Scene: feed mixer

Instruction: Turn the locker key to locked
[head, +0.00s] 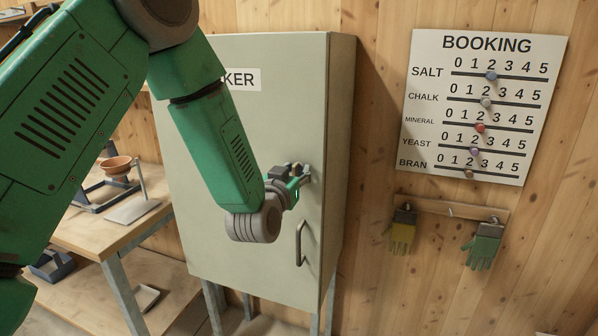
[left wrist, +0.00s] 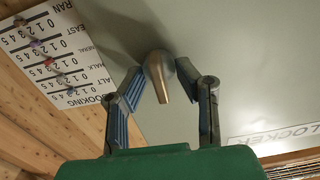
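The grey-green locker (head: 265,125) stands shut against the wall in the head view, its label partly behind my arm. My left gripper (head: 298,180) is at the locker door, above the door handle (head: 302,243). In the left wrist view, the locker key (left wrist: 161,77), a dull metal piece with a rounded head and a flat tongue, lies between the two fingers of my left gripper (left wrist: 160,84). The fingers are apart, one on each side of it, close to the door; I cannot tell whether either touches it. In the head view the gripper largely hides the key. My right gripper is out of view.
A booking board (head: 484,105) with sliding beads hangs right of the locker. Below it, two gloves (head: 403,232) (head: 483,246) hang from a wooden rail (head: 450,209). A workbench (head: 100,233) with a brown bowl (head: 116,167) stands left of the locker.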

